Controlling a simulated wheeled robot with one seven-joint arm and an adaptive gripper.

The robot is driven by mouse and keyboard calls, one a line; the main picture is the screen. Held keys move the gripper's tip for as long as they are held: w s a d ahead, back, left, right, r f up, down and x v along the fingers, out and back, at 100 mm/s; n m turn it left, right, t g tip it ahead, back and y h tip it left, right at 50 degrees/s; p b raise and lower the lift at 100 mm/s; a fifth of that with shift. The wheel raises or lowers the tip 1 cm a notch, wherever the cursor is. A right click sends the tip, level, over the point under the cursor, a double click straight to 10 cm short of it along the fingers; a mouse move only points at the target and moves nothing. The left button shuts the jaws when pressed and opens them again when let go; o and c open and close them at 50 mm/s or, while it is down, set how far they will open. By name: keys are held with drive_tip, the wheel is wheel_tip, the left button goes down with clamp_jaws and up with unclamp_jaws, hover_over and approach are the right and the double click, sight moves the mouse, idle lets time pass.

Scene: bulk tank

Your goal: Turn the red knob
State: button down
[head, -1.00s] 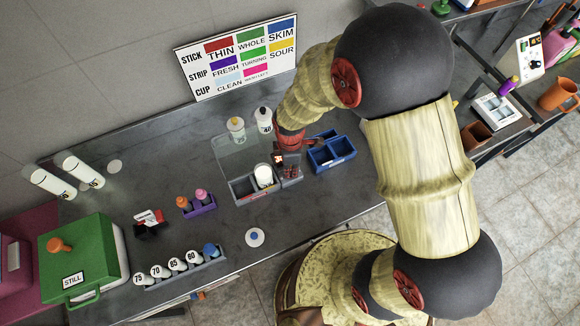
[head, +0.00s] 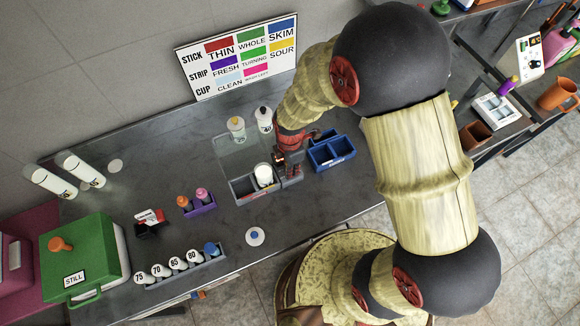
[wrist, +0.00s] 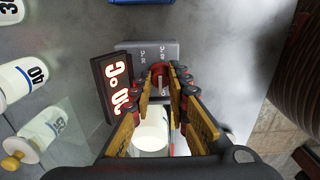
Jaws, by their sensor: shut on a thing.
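The red knob (wrist: 159,72) sits on a grey block (wrist: 165,50) with small dial markings, in the wrist view.
A white cup (head: 264,176) stands in the grey tray (head: 243,190) close to my gripper. A blue divided box (head: 332,152) is just right. White bottles (head: 264,118) stand behind.

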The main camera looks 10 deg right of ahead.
drive_tip(key=c, duration=2)
unclamp_jaws()
drive_tip(key=shift+o, duration=0.2)
drive_tip(key=shift+r, duration=0.1)
wheel_tip(320, 180, up, 12)
